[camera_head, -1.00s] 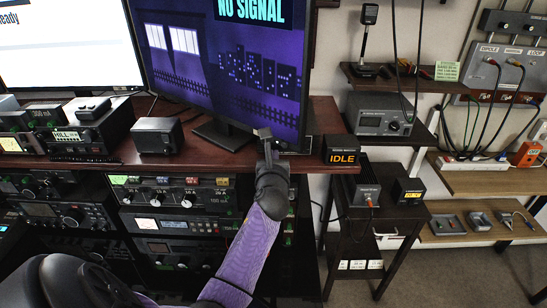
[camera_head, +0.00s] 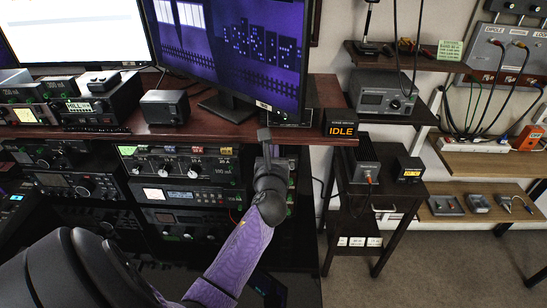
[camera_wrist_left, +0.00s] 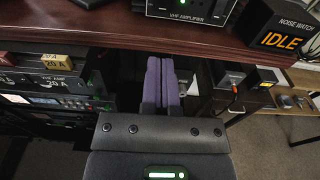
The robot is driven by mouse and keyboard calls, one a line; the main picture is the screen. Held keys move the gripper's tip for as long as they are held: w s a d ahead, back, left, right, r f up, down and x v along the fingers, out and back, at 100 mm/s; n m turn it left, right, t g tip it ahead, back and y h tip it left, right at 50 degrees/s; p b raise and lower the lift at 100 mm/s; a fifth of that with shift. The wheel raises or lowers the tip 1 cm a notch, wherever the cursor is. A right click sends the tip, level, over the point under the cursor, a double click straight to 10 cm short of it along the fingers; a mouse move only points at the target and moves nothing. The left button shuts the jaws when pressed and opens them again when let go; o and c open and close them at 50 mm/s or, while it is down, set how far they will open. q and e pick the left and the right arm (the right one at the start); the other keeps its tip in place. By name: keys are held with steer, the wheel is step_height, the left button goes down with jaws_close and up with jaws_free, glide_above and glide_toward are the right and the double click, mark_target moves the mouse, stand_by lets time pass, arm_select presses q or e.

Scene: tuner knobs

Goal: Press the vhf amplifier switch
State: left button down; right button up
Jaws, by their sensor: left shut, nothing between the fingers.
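The VHF amplifier (camera_wrist_left: 186,14) is a dark box with a pale-edged front and a lettered label, at the top of the left wrist view on the wooden desk. Its top is cut off there, and its switch cannot be clearly made out. My left gripper (camera_head: 265,134) is upright at the desk's front edge. In the left wrist view its purple fingers (camera_wrist_left: 168,84) are together and empty, below the desk edge in the picture and apart from the amplifier. My right gripper is not in view.
The noise watch box reading IDLE (camera_head: 341,123) stands right of the amplifier. The monitor (camera_head: 240,45) rises behind to the left. A rack unit with fuse-labelled knobs (camera_head: 180,162) sits under the desk. A dark side table (camera_head: 345,215) stands to the right.

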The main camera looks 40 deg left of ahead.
arm_select(q)
steer(key=v, duration=0.6)
steer(key=shift+f, duration=0.45)
